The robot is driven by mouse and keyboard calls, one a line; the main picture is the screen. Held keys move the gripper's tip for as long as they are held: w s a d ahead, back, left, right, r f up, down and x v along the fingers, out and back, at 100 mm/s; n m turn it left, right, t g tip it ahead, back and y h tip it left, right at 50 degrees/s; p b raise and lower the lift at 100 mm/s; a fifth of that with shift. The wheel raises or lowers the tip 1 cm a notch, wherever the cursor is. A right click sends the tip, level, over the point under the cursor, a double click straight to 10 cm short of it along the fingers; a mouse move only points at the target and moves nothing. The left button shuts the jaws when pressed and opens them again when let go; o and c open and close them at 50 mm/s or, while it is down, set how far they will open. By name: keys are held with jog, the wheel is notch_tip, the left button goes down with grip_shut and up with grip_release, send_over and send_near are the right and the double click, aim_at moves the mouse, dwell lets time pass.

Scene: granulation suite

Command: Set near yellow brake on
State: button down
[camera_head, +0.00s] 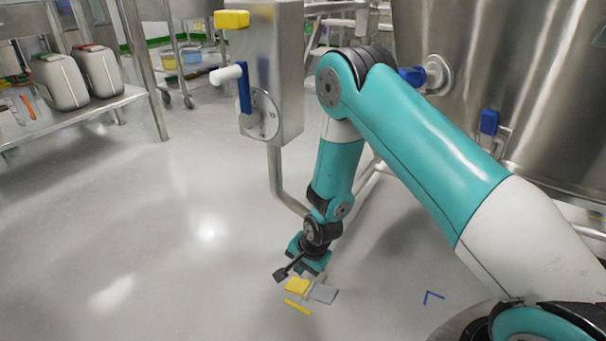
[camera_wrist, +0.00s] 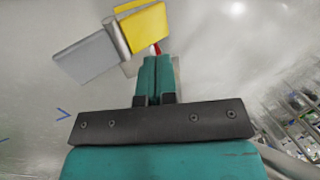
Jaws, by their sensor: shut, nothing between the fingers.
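The near yellow brake is a floor-level pedal with a yellow plate (camera_head: 297,285) and a grey plate (camera_head: 323,294). In the wrist view the yellow plate (camera_wrist: 146,28) and the grey plate (camera_wrist: 85,57) sit on either side of a metal bar (camera_wrist: 116,37). A small red piece (camera_wrist: 156,48) shows beside the yellow plate. My gripper (camera_head: 309,268) points down just behind the yellow plate, and its shut, empty fingers (camera_wrist: 157,72) are close to it. I cannot tell whether they touch, or which plate is lower.
A yellow floor line (camera_head: 297,307) lies in front of the pedal, and a blue corner mark (camera_head: 433,297) lies to its right. A steel post with a blue lever (camera_head: 244,88) stands behind. A large steel vessel (camera_head: 480,60) is at right. Open floor lies left.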

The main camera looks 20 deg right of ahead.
jog(key=s+a+r+n+p, duration=0.1)
jog(key=s+r+n+p, duration=0.2)
jog(key=r+p, duration=1.2)
notch_tip(320, 180, up, 14)
jog(key=shift+a+f+g+y, duration=0.2)
jog(key=shift+f+g+y, duration=0.1)
jog(key=shift+y, duration=0.1)
jog(key=s+a+r+n+g+y, duration=0.1)
jog(key=s+a+r+n, duration=0.1)
jog(key=s+r+n, duration=0.35)
jog(key=s+a+r+n, duration=0.2)
jog(key=r, duration=0.7)
jog(key=s+r+n+g, duration=0.1)
jog(key=s+r+n, duration=0.7)
jog(key=s+r, duration=0.45)
notch_tip(320, 180, up, 32)
jog(key=p, duration=3.5)
jog(key=shift+s+r+m, duration=0.25)
jog(key=shift+s+m, duration=0.1)
jog(key=shift+s, duration=0.1)
jog(key=shift+d, duration=0.1)
